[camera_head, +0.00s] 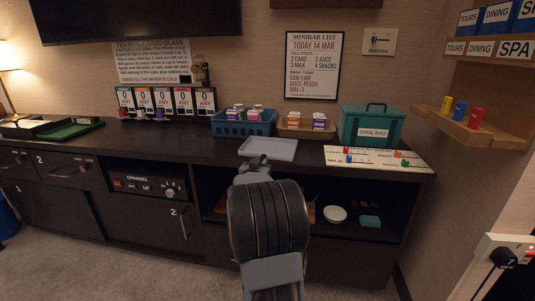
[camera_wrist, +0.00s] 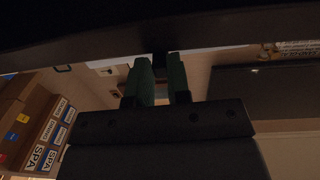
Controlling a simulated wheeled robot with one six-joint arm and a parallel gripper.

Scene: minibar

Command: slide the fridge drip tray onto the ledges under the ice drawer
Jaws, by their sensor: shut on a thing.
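A flat pale grey tray with a low rim (camera_head: 268,149), which I take for the drip tray, shows at the counter's front edge in the head view. My gripper (camera_head: 259,163) reaches its near edge and is shut on it. I cannot tell whether the tray rests on the counter or hangs just above it. In the wrist view, my two dark green fingers (camera_wrist: 161,82) are close together against a dark band across the top. What lies between them is too dark to make out. I cannot identify the fridge, the ice drawer or the ledges. My arm hides part of the cabinet front.
The dark counter (camera_head: 205,140) carries a blue basket (camera_head: 243,128), a brown basket (camera_head: 306,133), a teal cool bag (camera_head: 367,128) and a white board with pegs (camera_head: 378,163). An open compartment below right holds a white bowl (camera_head: 335,214). A wall shelf (camera_head: 470,129) juts out at right.

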